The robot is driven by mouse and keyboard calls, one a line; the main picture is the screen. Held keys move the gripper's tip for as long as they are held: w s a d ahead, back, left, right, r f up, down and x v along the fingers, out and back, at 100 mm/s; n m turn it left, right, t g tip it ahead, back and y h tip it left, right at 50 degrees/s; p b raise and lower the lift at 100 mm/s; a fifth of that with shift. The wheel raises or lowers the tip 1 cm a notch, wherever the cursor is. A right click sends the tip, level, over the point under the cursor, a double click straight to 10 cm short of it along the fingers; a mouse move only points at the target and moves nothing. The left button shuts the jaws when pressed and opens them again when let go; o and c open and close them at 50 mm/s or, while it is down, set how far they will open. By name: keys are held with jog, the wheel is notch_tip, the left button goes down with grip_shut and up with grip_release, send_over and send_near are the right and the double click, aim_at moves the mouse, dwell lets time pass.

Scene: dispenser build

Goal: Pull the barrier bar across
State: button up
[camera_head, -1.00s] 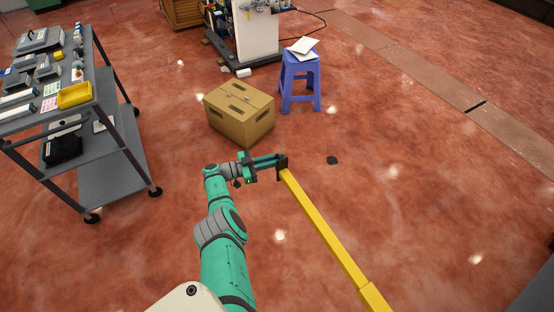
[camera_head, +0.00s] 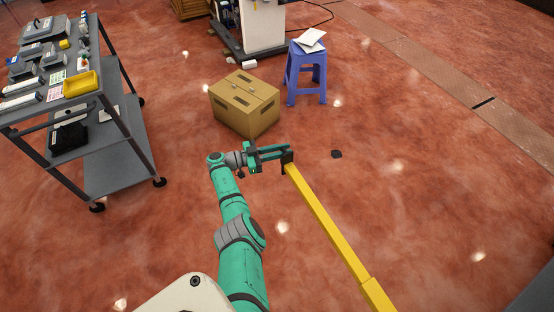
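The barrier bar (camera_head: 328,224) is a long yellow beam with a thicker sleeve (camera_head: 375,294) at the bottom edge of the picture. It runs up and left to a black end piece (camera_head: 288,157). My gripper (camera_head: 280,153) is at that black end, with its green fingers reaching to it. It looks closed around the end piece, but the contact is small and partly hidden. My green arm comes up from the bottom left of the bar. The bar's other end is out of view.
A cardboard box (camera_head: 246,104) stands just beyond my gripper, with a blue stool (camera_head: 306,75) behind it. A grey tool cart (camera_head: 122,160) is on the left. A small dark patch (camera_head: 337,154) lies right of the bar's end. The floor to the right is open.

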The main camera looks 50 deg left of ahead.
jog(key=s+d+r, duration=0.9)
jog(key=s+r, duration=0.1)
jog(key=r, duration=0.1)
jog(key=shift+r, duration=0.4)
